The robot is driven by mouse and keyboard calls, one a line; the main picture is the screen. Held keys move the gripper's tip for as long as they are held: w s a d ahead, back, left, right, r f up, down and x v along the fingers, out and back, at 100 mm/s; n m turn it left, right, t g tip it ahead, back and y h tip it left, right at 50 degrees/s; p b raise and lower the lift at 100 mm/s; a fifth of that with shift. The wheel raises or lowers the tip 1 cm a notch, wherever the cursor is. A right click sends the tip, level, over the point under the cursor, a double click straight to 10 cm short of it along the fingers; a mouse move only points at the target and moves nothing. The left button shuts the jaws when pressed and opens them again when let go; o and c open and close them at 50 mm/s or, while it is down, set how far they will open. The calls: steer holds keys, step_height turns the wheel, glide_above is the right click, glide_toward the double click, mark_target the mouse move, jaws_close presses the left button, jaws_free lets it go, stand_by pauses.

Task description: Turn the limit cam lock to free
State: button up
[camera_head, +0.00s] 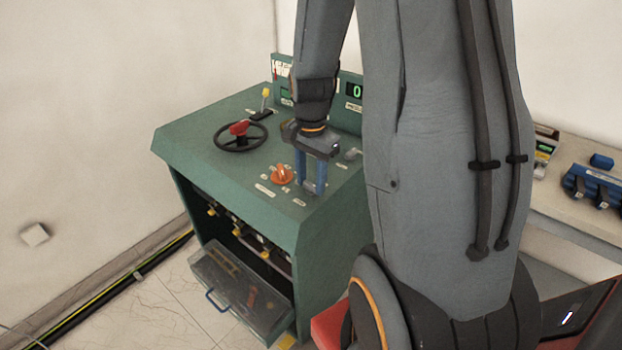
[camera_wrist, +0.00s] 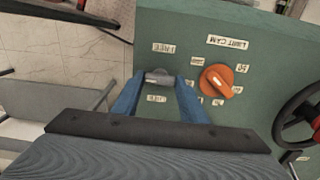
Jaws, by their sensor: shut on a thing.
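The limit cam lock (camera_wrist: 158,76) is a small grey knob on the green console top in the wrist view. My gripper (camera_wrist: 158,84) has its two blue fingers shut on it, one on each side. A label that seems to read FREE (camera_wrist: 164,48) lies beyond the lock, and another label (camera_wrist: 156,98), hard to read, lies on the near side. Which way the lock points is not clear. In the head view my gripper (camera_head: 311,187) reaches down to the console top, and the lock is too hidden to make out.
An orange dial (camera_wrist: 216,81) sits beside the lock, with a LIMIT CAM label (camera_wrist: 228,41) near it. An open drawer (camera_head: 240,287) juts from the console (camera_head: 205,160) below.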

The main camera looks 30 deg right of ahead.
mark_target(311, 184)
steer(key=shift+w+r, duration=0.1)
steer(key=o, duration=1)
steer(key=shift+o, duration=0.2)
steer(key=shift+r+b, duration=0.9)
steer(key=shift+r, duration=2.95)
